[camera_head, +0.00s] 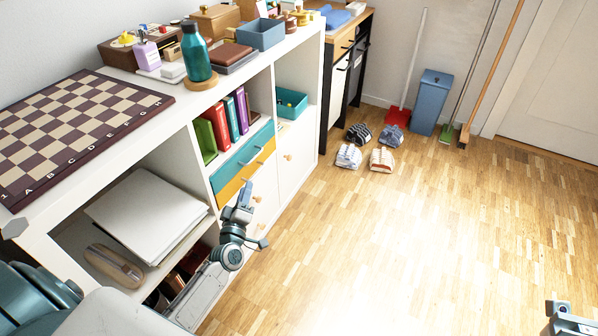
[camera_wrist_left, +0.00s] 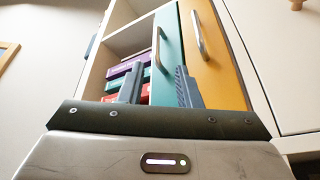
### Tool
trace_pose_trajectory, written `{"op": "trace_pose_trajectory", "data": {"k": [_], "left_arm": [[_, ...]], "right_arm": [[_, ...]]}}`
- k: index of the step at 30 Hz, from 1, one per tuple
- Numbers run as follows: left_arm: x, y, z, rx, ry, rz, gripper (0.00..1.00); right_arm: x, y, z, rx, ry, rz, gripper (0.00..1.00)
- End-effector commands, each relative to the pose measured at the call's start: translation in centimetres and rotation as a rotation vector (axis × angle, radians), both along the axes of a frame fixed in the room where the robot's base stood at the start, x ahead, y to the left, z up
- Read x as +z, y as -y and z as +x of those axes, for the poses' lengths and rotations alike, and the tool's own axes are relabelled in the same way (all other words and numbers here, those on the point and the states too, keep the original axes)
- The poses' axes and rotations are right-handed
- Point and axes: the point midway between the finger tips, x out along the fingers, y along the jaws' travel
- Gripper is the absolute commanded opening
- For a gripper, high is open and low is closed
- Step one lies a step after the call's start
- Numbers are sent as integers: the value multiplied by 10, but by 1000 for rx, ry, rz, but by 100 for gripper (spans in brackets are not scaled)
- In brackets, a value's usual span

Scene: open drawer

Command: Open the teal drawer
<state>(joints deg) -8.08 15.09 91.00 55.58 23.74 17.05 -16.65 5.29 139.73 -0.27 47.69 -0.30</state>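The teal drawer (camera_head: 243,158) sits in the white shelf unit, above an orange drawer (camera_head: 236,187). Its front looks flush with the shelf, and it has a metal bar handle. In the left wrist view the teal drawer (camera_wrist_left: 167,38) and its handle (camera_wrist_left: 160,50) appear ahead, turned sideways. My left gripper (camera_head: 240,203) is in front of the drawers, low by the orange one. In the left wrist view its two fingers (camera_wrist_left: 157,78) stand apart with nothing held between them. The handle shows beyond the gap, apart from the fingers. My right gripper (camera_head: 570,319) is only partly visible at the bottom right corner.
Books (camera_head: 224,124) stand above the drawers. A white door (camera_head: 290,160) with knobs is to their right. The shelf top holds a chessboard (camera_head: 75,125) and a teal bottle (camera_head: 196,55). Slippers (camera_head: 382,160) lie on the floor farther back. The wooden floor (camera_head: 420,240) at right is clear.

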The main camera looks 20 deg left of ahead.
Motion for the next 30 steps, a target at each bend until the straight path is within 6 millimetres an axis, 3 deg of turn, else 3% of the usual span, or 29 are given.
{"op": "trace_pose_trajectory", "data": {"k": [5, 19, 30], "left_arm": [[9, -4, 12, 4, 28, -16, 31], [24, -25, 89, 3, 25, -13, 31], [28, -29, 103, 3, 22, -13, 31]], "right_arm": [[5, -1, -14, 3, 49, 2, 0], [0, 0, -13, 2, 72, 12, 0], [2, 0, -14, 1, 83, 16, 0]]}}
